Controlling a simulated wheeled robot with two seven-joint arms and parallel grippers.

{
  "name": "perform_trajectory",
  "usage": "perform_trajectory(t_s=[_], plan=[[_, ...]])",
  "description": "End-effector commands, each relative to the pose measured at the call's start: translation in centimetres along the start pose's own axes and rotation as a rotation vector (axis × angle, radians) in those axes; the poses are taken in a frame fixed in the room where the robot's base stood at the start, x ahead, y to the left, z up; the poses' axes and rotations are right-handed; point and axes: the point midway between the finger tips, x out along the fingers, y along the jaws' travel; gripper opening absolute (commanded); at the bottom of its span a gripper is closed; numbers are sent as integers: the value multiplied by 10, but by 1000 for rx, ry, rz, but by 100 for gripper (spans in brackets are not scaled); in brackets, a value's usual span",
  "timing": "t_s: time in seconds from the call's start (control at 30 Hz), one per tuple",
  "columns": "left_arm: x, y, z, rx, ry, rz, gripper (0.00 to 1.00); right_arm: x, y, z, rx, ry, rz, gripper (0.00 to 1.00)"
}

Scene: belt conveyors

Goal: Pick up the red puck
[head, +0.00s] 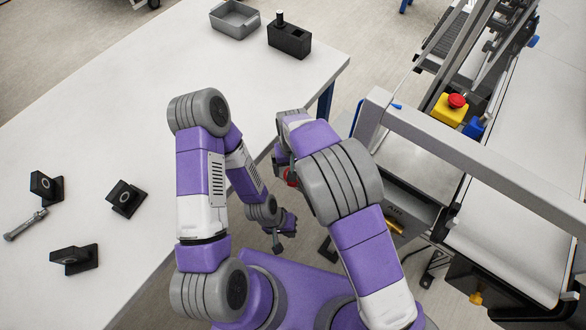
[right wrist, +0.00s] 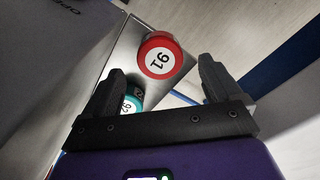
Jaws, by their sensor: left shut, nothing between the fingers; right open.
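The red puck (right wrist: 159,55) with a white label reading 91 shows in the right wrist view, at the edge of a metal surface. It lies ahead of and between the fingers of my right gripper (right wrist: 161,72), which is open and empty. A small part of the red puck (head: 291,178) shows in the head view beside my right forearm, which hides most of it and the right gripper. My left gripper (head: 280,236) is shut and empty, low in front of my base.
A teal puck (right wrist: 129,101) stands near my right gripper's left finger. A white table (head: 110,170) at left bears several black blocks, a metal tool (head: 25,224) and a grey bin (head: 235,20). A conveyor frame (head: 470,152) with a red emergency button (head: 457,101) stands at right.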

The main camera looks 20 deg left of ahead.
Motion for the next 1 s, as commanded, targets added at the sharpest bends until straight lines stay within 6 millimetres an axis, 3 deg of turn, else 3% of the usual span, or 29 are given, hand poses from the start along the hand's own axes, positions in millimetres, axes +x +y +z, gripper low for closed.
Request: perform_trajectory(t_s=[0.1, 0.23, 0.73, 0.87, 1.0], plan=[[-9, 3, 0, 0, 0, 0, 0, -25, 0, 0, -1, 2, -1, 92], [-13, 5, 0, 0, 0, 0, 0, -39, 0, 0, 0, 1, -1, 92], [-16, 6, 1, 0, 0, 0, 0, -47, 0, 0, 0, 0, 0, 92], [-31, 11, 1, 0, 0, 0, 0, -63, 0, 0, 0, 0, 0, 92], [-59, 22, 3, 0, 0, 0, 0, -93, 0, 0, 0, 0, 0, 92]])
